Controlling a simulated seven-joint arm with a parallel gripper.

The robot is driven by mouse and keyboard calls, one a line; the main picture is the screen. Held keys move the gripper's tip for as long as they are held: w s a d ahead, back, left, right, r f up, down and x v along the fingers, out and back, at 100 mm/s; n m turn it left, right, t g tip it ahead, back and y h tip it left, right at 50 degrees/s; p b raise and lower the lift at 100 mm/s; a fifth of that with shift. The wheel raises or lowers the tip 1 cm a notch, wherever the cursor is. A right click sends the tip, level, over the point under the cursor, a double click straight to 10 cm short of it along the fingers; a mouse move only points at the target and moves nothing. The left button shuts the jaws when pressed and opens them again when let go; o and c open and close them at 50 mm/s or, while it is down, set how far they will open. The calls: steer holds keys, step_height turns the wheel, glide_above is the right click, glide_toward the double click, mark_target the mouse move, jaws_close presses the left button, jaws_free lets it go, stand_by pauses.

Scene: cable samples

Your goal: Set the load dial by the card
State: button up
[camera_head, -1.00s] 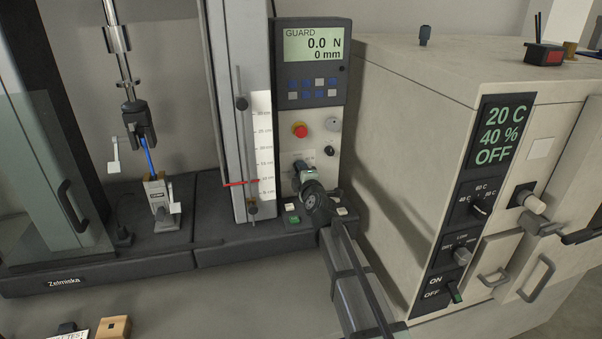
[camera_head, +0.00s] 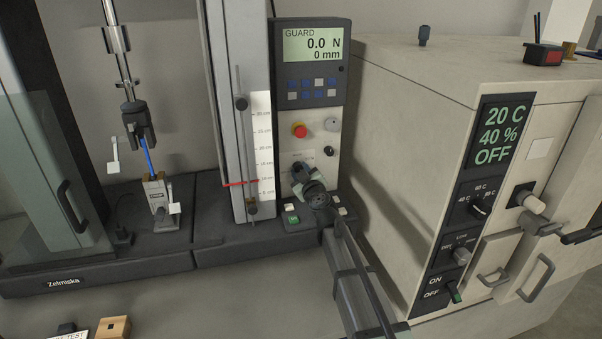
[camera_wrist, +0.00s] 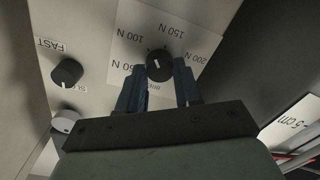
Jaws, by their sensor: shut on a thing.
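The load dial (camera_wrist: 159,67) is a round black knob with a small light pointer mark. It sits on a white plate printed 50 N, 100 N, 150 N and 200 N, upside down in the wrist view. I cannot tell exactly which value the mark meets. My gripper (camera_wrist: 159,74) is shut on the dial, one finger on each side. In the head view my gripper (camera_head: 299,170) is at the front panel and hides the dial. A white card (camera_head: 72,336) reading "TEST" is cut off at the bottom left edge; the rest of it is out of view.
The tester's display (camera_head: 313,46) reads GUARD, 0.0 N, 0 mm. A red stop button (camera_head: 299,130) is above my gripper. A smaller FAST knob (camera_wrist: 67,73) is beside the dial. The beige chamber (camera_head: 400,110) stands close on the right.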

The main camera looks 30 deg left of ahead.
steer(key=m, duration=0.3)
steer(key=shift+m, duration=0.3)
steer(key=shift+f+m+y, duration=0.1)
steer(key=shift+m+y, duration=0.2)
steer(key=shift+m, duration=1.6)
steer(key=o, duration=1)
steer(key=shift+o, duration=0.2)
steer(key=shift+d, duration=0.1)
steer(key=v, duration=1.3)
steer(key=shift+s+d, duration=0.25)
steer(key=shift+s, duration=0.05)
